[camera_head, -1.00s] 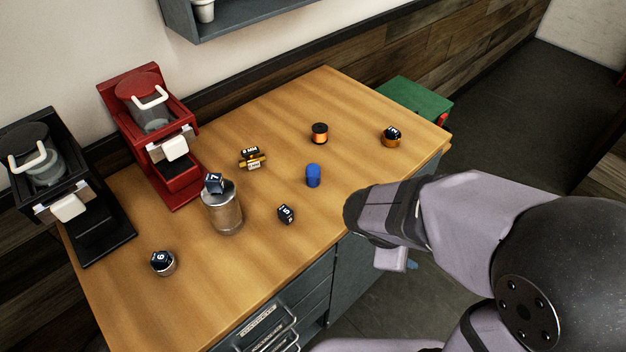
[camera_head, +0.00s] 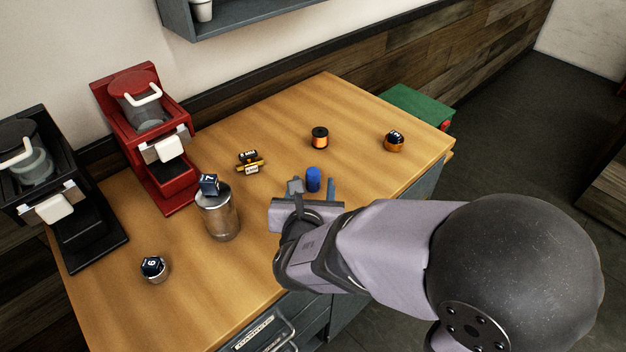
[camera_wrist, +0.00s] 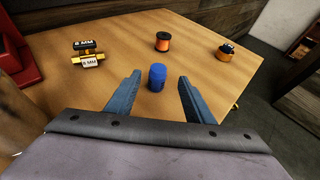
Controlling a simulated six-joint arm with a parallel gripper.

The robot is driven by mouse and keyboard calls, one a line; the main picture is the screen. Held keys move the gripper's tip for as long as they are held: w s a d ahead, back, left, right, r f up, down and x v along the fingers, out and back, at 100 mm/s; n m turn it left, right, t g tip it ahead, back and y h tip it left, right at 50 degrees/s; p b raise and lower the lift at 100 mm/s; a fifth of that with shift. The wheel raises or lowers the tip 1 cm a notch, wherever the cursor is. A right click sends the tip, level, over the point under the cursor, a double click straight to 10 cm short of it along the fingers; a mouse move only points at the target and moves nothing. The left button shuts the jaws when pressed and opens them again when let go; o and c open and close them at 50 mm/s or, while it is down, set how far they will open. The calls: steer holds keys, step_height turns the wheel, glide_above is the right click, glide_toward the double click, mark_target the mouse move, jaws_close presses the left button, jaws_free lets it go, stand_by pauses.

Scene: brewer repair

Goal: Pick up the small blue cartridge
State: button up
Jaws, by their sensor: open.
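The small blue cartridge (camera_head: 313,180) stands upright on the wooden table. In the wrist view the blue cartridge (camera_wrist: 157,77) sits ahead, between the lines of the two fingers. My gripper (camera_head: 313,188) is open and empty, just on the near side of the cartridge. In the wrist view my gripper (camera_wrist: 158,92) shows its two blue-grey fingers spread to either side, with a gap between each finger and the cartridge. I cannot tell exactly how high the fingertips are above the table.
An orange-and-black spool (camera_head: 320,138), a brass fitting with 8 MM labels (camera_head: 249,163) and an orange-based dice-topped piece (camera_head: 394,141) stand beyond. A metal canister (camera_head: 219,215), a red brewer (camera_head: 150,130) and a black brewer (camera_head: 60,190) are left. The table's (camera_head: 285,110) back middle is clear.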

mark_target(312, 178)
steer(key=shift+f+p+x, duration=0.15)
steer(key=shift+p+x, duration=0.1)
steer(key=shift+x, duration=1.55)
steer(key=shift+f+p+x, duration=0.1)
steer(key=shift+p+x, duration=0.15)
steer(key=shift+x, duration=1.55)
steer(key=shift+s+a, duration=0.15)
steer(key=shift+a, duration=0.1)
steer(key=shift+c, duration=0.3)
steer(key=c, duration=1.1)
